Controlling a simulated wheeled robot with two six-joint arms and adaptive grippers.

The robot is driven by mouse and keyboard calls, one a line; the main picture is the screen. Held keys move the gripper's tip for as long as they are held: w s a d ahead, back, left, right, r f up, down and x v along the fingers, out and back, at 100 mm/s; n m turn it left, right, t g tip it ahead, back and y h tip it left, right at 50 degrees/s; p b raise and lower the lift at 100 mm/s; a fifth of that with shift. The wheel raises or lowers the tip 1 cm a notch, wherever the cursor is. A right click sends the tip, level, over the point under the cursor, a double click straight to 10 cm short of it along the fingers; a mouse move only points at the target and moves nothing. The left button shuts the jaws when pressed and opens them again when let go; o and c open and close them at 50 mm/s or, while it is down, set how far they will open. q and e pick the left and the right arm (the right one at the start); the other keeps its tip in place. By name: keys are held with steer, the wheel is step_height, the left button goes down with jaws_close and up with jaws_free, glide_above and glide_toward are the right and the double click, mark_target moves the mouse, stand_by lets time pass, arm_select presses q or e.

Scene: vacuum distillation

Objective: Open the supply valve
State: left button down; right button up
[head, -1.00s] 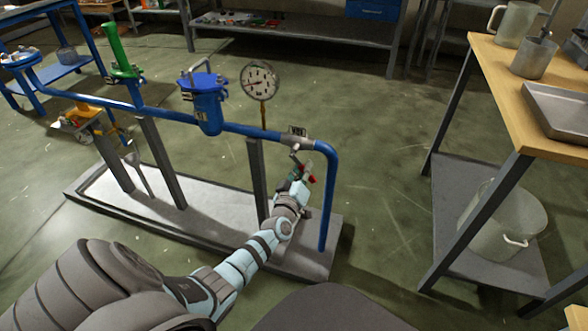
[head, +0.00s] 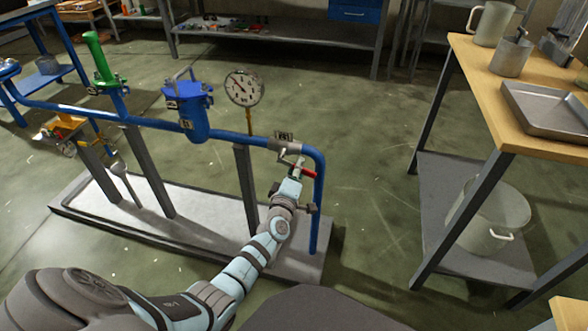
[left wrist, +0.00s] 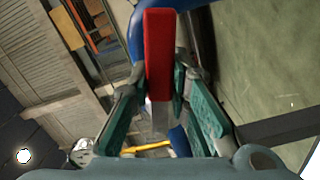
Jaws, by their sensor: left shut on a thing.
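The supply valve (head: 285,147) is a grey metal fitting on the blue pipe (head: 319,205), just before the pipe bends down. Its red lever handle (head: 304,172) shows below and right of the valve body, and as a red bar in the left wrist view (left wrist: 159,50). My left gripper (head: 297,170) is at the handle, reaching up from below. In the left wrist view my left gripper (left wrist: 162,105) has its fingers on both sides of the handle and is shut on it. The fingers partly hide the handle in the head view. My right gripper is not in view.
A round dial gauge (head: 244,88) and a blue filter housing (head: 191,105) stand on the pipe to the left. A green-handled part (head: 100,58) is farther left. A wooden-topped table (head: 540,135) with metal vessels stands right. Floor between is clear.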

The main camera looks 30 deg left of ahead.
arm_select(q)
steer(key=shift+f, duration=0.1)
steer(key=c, duration=1.5)
jaws_free()
steer(key=v, duration=1.2)
